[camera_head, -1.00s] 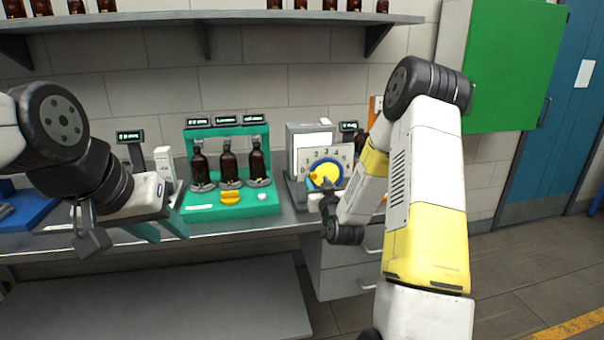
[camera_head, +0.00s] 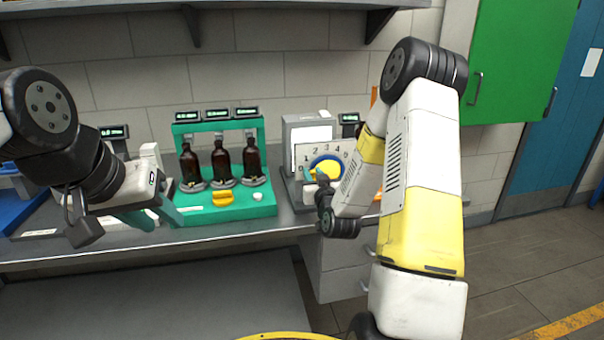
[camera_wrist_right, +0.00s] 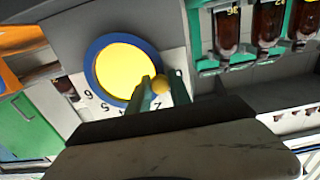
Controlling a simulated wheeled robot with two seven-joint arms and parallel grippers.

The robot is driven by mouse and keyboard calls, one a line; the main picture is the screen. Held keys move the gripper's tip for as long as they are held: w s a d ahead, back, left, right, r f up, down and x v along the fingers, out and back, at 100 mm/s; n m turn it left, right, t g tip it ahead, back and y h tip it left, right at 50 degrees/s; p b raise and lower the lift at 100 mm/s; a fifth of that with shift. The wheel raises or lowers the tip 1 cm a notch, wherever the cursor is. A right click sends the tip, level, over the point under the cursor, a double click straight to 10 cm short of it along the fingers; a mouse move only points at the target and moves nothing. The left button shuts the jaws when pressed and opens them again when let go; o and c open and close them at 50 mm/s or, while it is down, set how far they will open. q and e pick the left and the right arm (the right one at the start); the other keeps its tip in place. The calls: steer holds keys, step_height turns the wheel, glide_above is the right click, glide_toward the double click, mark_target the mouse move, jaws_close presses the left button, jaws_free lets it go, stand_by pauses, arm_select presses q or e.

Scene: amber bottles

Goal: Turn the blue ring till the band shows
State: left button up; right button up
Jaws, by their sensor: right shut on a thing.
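The blue ring (camera_wrist_right: 92,71) runs around a yellow disc (camera_wrist_right: 118,68) on a white dial plate with numbers. It also shows in the head view (camera_head: 309,165), partly hidden by my right wrist. A small round yellow knob (camera_wrist_right: 161,84) sits at the ring's edge. My right gripper (camera_wrist_right: 164,82) has its green fingers on either side of the knob and is shut on it. No band can be made out on the disc. My left gripper (camera_head: 158,222) hangs over the bench's front edge at left, its teal fingers apart and empty.
A teal stand (camera_head: 268,200) with amber bottles (camera_head: 221,163) and a yellow piece (camera_head: 221,197) stands between my grippers. A grey box (camera_head: 307,127) is behind the dial, drawers are below it. A blue tray (camera_head: 35,205) lies at far left; a shelf (camera_head: 270,15) hangs above.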

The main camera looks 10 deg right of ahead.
jaws_close()
steer(key=shift+w+d+r+m, duration=0.1)
steer(key=shift+d+r+m, duration=0.2)
steer(key=shift+m, duration=0.55)
steer(key=shift+s+d+r+m, duration=0.1)
steer(key=shift+r+m, duration=0.35)
steer(key=shift+m, duration=0.35)
steer(key=shift+w+d+r+m, duration=0.1)
steer(key=shift+d+r+m, duration=0.2)
steer(key=shift+m, duration=0.55)
steer(key=shift+a+r, duration=0.1)
steer(key=o, duration=0.8)
jaws_free()
steer(key=shift+o, duration=0.2)
